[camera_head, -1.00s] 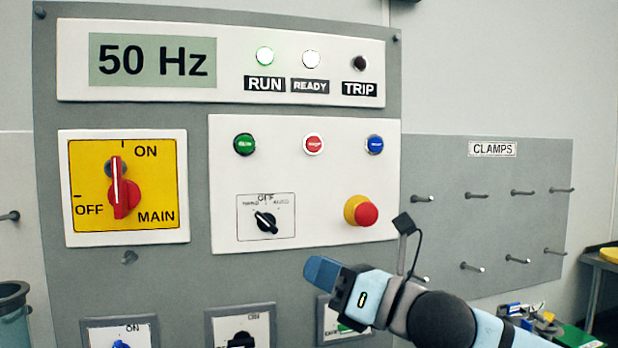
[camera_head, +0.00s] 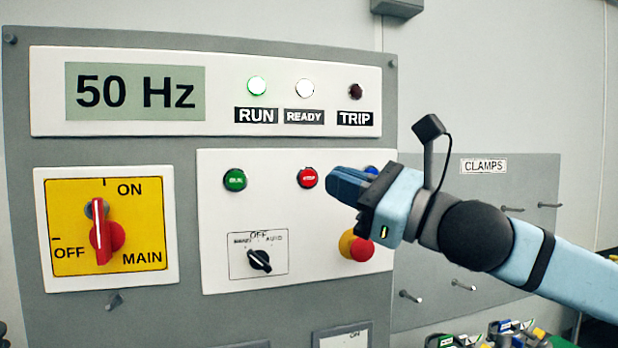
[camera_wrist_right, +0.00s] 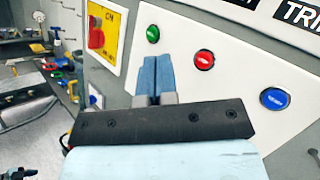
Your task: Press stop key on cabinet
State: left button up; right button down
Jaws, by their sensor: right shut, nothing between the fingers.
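The cabinet (camera_head: 210,222) stands in front of me with a pale button panel. The red stop key (camera_head: 307,178) sits between a green run key (camera_head: 235,180) and a blue key (camera_head: 371,169), which is partly hidden by my right gripper. My right gripper (camera_head: 330,184) is shut and empty, its blue fingertips just right of the stop key in the head view.
A red and yellow emergency button (camera_head: 357,247) sits below my right gripper. A black selector (camera_head: 259,261) and a red main switch (camera_head: 105,240) are to the left. The RUN lamp (camera_head: 257,86) glows green; the display (camera_head: 134,92) reads 50 Hz. A clamp board (camera_head: 520,225) stands behind my arm.

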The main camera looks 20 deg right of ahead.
aim_at(308, 178)
jog(key=w+p, duration=0.1)
jog(key=w, duration=0.7)
jog(key=shift+w+a, duration=0.15)
jog(key=shift+w, duration=0.25)
dwell(1.7)
jog(key=shift+w+r+p, duration=0.1)
jog(key=shift+w+p, duration=0.2)
jog(key=shift+p, duration=0.15)
jog(key=shift+w, duration=0.15)
